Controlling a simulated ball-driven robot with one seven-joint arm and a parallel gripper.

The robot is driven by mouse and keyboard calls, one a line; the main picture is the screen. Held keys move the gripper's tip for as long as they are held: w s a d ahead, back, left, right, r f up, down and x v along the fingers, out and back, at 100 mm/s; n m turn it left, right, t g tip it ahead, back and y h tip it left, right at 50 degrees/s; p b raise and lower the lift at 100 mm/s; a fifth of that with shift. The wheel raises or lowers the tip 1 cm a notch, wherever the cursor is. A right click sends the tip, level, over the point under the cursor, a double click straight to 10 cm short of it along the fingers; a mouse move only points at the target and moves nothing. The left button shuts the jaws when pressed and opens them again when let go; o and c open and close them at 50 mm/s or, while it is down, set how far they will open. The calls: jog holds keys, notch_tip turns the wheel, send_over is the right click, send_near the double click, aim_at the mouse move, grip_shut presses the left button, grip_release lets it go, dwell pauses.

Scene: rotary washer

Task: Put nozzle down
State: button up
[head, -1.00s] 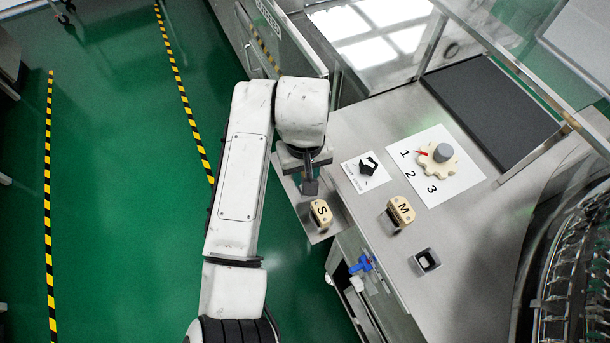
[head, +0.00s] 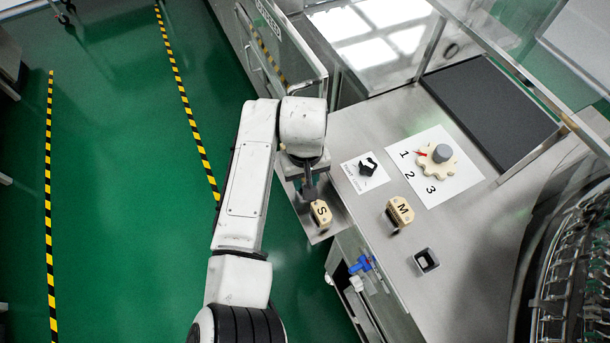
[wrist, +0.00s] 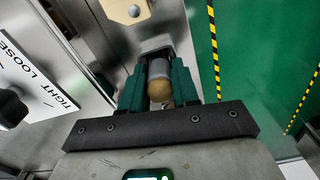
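My gripper (head: 311,194) is over the small metal side shelf, just above and beside the tan block marked S (head: 320,213) in the head view. In the wrist view, its green fingers (wrist: 160,88) are closed around a grey cylinder with a rounded brass-coloured end, which appears to be the nozzle (wrist: 159,88). The nozzle's far end is hidden, so I cannot tell whether it touches the shelf. The S block partly shows at the wrist view's top edge (wrist: 125,10). A tan block marked M (head: 401,210) stands on the metal table.
A black knob (head: 367,167) on a white tight/loose label is right of my gripper. A cream star-shaped dial (head: 437,164) sits on a sheet numbered 1 to 3. A square socket (head: 426,261) and a blue valve (head: 361,264) are nearer. Green floor lies left.

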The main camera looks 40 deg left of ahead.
jog(key=o, duration=0.4)
notch_tip(320, 180, up, 12)
jog(key=shift+r+b, duration=0.15)
jog(key=shift+b, duration=0.35)
